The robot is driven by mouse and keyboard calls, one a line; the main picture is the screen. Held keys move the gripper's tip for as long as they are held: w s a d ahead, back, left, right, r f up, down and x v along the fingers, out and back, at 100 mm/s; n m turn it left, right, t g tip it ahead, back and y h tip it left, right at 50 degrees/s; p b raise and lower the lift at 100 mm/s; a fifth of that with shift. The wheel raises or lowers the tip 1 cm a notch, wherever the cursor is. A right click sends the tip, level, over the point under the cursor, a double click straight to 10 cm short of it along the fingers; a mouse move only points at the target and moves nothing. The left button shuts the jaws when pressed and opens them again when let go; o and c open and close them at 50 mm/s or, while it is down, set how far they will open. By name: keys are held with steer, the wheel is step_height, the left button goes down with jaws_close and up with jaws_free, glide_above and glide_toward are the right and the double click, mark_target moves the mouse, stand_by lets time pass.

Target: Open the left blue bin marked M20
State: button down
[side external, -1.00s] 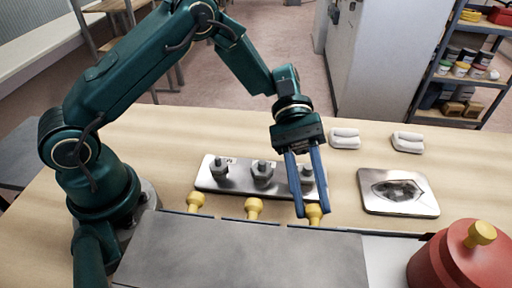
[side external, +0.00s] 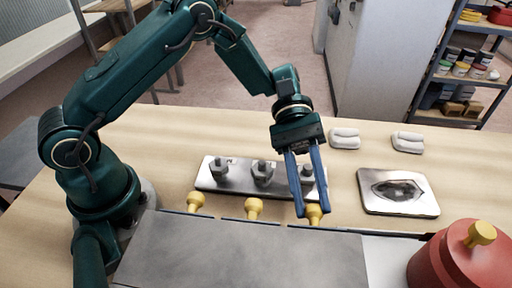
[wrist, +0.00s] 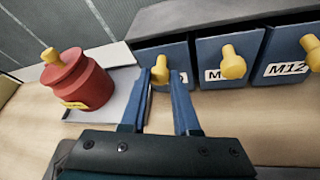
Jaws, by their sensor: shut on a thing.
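In the wrist view, three blue bins sit side by side under a grey top, each with a yellow knob. The left blue bin (wrist: 145,53) has its label mostly hidden behind its knob (wrist: 160,70) and my finger, so I cannot read it. My gripper (wrist: 162,76) has its two blue fingers on either side of this knob, shut on it. In the side view my gripper (side external: 312,213) points down at the rightmost knob (side external: 314,219). The bin fronts are hidden there. The middle bin (wrist: 210,55) shows an M; the right bin (wrist: 290,50) reads M12.
A red lidded pot (wrist: 80,82) with a yellow knob stands beside the bins; it is also at the lower right of the side view (side external: 462,262). A metal plate with several bolt-like parts (side external: 236,186) lies behind my fingers. A silver plate (side external: 398,205) and white rolls (side external: 345,138) lie further right.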

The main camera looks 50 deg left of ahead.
steer(key=shift+a, duration=0.1)
steer(key=shift+w+a+f, duration=0.7)
steer(key=shift+w+f, duration=0.05)
steer(key=shift+f, duration=0.15)
steer(key=shift+w+a+f, duration=0.3)
steer(key=shift+a+f, duration=0.05)
steer(key=shift+f, duration=0.3)
steer(key=shift+w+a+f, duration=0.25)
steer(key=shift+a+f, duration=0.05)
steer(key=shift+f, duration=0.35)
